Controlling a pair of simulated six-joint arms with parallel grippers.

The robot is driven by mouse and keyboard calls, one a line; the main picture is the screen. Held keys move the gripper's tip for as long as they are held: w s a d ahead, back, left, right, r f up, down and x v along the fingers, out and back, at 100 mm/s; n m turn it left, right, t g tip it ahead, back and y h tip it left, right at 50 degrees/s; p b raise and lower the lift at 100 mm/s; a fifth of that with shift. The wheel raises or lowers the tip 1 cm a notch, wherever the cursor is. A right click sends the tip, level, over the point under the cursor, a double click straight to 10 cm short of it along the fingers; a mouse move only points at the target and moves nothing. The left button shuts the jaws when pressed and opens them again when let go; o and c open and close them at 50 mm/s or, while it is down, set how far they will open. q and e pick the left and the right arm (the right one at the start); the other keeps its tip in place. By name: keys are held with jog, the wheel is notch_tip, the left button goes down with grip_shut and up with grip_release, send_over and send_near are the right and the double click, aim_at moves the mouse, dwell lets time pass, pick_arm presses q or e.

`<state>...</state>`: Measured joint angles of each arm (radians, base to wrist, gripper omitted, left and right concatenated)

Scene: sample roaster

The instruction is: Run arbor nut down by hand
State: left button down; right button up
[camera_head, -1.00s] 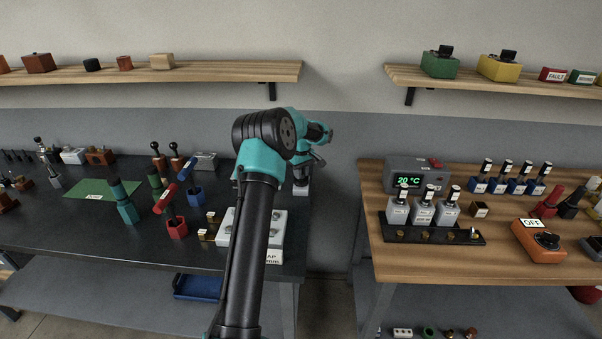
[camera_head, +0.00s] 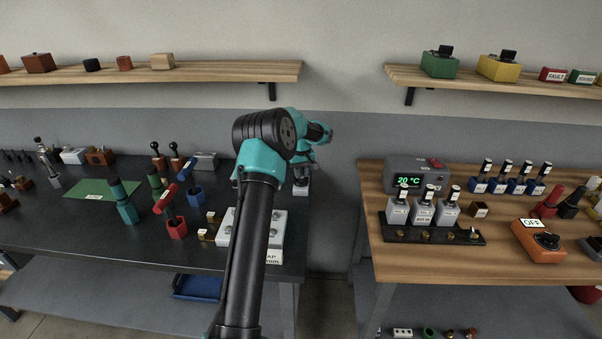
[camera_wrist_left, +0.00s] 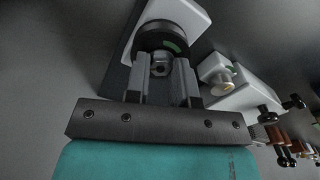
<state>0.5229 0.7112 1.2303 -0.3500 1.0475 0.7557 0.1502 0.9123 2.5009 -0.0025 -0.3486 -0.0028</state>
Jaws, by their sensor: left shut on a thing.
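In the left wrist view my left gripper (camera_wrist_left: 160,82) is shut, its two fingers on either side of a small grey arbor nut (camera_wrist_left: 160,68). The nut sits at the front of a round black part (camera_wrist_left: 162,36) with a green mark, mounted against a white block (camera_wrist_left: 186,14). The fingers hide the nut's sides, and I cannot tell how far along the arbor it sits. In the head view the left gripper (camera_head: 301,180) points down at the right end of the dark bench, and my own arm hides much of the work. My right gripper is not in view.
The dark bench (camera_head: 70,225) carries a red-handled tool in a red holder (camera_head: 177,229), a blue holder (camera_head: 195,196) and a white tray (camera_head: 276,238) close to my arm. A gap separates it from the wooden bench (camera_head: 400,262). Another white block (camera_wrist_left: 245,92) stands beside the gripper.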

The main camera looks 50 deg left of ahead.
aim_at(302, 174)
pick_arm(q)
jog(key=m, duration=1.3)
jog(key=shift+d, duration=0.1)
dwell(0.4)
jog(key=c, duration=1)
grip_release()
jog(key=shift+o, duration=0.2)
notch_tip(302, 174, up, 12)
